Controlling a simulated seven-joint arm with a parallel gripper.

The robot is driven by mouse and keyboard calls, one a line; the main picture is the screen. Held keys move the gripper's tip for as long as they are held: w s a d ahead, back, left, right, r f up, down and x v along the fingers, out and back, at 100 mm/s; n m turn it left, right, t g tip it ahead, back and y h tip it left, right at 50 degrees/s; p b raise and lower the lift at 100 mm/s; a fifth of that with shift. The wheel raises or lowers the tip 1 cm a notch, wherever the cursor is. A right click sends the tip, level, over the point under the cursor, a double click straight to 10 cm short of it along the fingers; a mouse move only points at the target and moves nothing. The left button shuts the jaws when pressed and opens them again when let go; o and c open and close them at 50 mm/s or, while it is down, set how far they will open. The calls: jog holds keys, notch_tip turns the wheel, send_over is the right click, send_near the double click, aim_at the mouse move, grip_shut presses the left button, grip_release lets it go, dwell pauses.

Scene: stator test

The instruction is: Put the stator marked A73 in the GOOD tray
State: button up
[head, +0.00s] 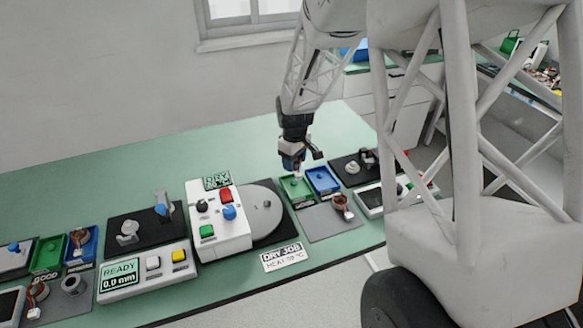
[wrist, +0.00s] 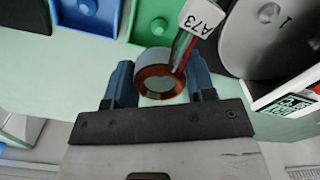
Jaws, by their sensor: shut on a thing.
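My gripper (head: 293,166) hangs over the far edge of the green tray (head: 296,188) in the middle of the bench. In the wrist view, its blue fingers (wrist: 160,82) are shut on a stator (wrist: 153,69), a grey ring with copper windings and coloured leads. Its white tag reads A73 (wrist: 203,18). The stator is hardly visible in the head view. The green tray also shows in the wrist view (wrist: 143,30), beyond the stator, with a round boss inside. The small label before this tray is too small to read surely. Another green tray (head: 47,254) at the far left has a GOOD label below it.
A blue tray (head: 322,180) adjoins the middle green tray. Another stator (head: 342,204) lies on the grey mat (head: 325,226) in front. A control box (head: 218,230) and turntable disc (head: 262,211) stand left of the trays. The bench behind is clear.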

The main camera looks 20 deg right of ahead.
aim_at(294, 182)
jog(key=shift+w+f, duration=0.1)
jog(key=shift+f, duration=0.05)
dwell(0.4)
jog(key=shift+f, duration=2.2)
jog(key=shift+f, duration=0.9)
jog(key=shift+f, duration=0.5)
jog(key=shift+s+f, duration=0.25)
jog(key=shift+f, duration=0.15)
jog(key=o, duration=0.9)
jog(key=shift+f, duration=0.1)
jog(key=shift+o, duration=1.2)
notch_tip(294, 182, up, 10)
jog(key=shift+w+f, duration=0.15)
jog(key=shift+w, duration=0.1)
